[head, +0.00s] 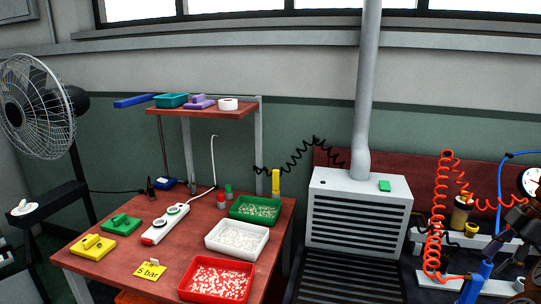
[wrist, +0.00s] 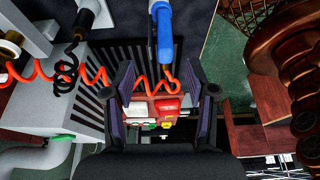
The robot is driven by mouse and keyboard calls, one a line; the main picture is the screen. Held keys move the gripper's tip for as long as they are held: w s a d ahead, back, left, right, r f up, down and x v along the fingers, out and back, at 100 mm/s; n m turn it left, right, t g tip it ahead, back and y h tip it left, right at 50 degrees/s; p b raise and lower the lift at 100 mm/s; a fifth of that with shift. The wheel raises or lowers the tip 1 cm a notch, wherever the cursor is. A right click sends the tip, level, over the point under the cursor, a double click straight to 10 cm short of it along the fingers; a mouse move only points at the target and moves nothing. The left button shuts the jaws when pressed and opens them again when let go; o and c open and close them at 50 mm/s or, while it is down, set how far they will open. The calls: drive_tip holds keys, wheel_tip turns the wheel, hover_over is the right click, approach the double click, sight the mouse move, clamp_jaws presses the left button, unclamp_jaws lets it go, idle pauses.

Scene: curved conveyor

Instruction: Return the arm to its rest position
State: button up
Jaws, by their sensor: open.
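My gripper (wrist: 161,78) shows in the wrist view with its two dark fingers spread wide apart. Nothing is held between them. In the wrist view a blue-handled tool (wrist: 164,38) hangs on a red coiled hose beyond the fingertips; I cannot tell the exact gap. The same blue tool (head: 476,284) seems to show at the lower right of the head view. I cannot make out my gripper's fingers in the head view.
A grey vent box (head: 357,213) with a pipe stands right of the red workbench (head: 128,273). The bench bears a red tray (head: 215,297), a white tray (head: 237,252) and a green tray (head: 254,218). A fan (head: 37,105) stands left.

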drive_tip(key=s+a+r+m+g+h+p, duration=0.1)
drive_tip(key=a+r+m+p, duration=0.2)
drive_tip(key=a, duration=1)
drive_tip(key=s+a+r+m+g+p, duration=0.1)
drive_tip(key=s+a+r+m+p, duration=0.2)
drive_tip(key=a, duration=1)
drive_tip(key=s+a+f+m+h+p, duration=0.1)
drive_tip(key=s+a+m+p, duration=0.2)
drive_tip(key=s, duration=0.6)
drive_tip(key=s+a+f+m+g+h+p, duration=0.1)
drive_tip(key=s+a+f+m+h+p, duration=0.1)
drive_tip(key=s+a+m, duration=0.3)
drive_tip(key=s+a+p, duration=0.1)
drive_tip(key=s, duration=0.3)
drive_tip(key=shift+s+a+f, duration=0.15)
drive_tip(key=shift+s+a, duration=0.15)
drive_tip(key=shift+a, duration=0.1)
